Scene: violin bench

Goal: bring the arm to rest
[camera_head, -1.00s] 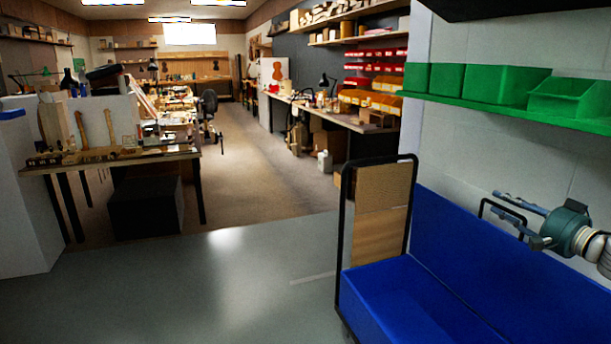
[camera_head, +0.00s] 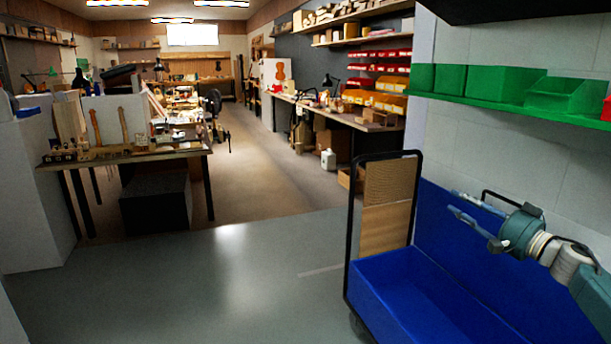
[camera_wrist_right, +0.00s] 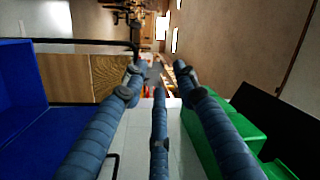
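My right gripper (camera_head: 460,204) is at the right of the head view, in front of the grey block wall, above the blue cart and below the green shelf. Its blue-grey fingers point left and are spread apart with nothing between them. In the right wrist view its three jointed fingers (camera_wrist_right: 158,76) reach forward, open and empty. Part of my right forearm shows behind it at the right edge. My left gripper is in neither view.
A blue cart (camera_head: 400,275) with a black frame stands under my right gripper. Green bins (camera_head: 495,84) sit on a green shelf above it. A cluttered workbench (camera_head: 160,152) stands at the left. The grey floor (camera_head: 220,275) between is clear.

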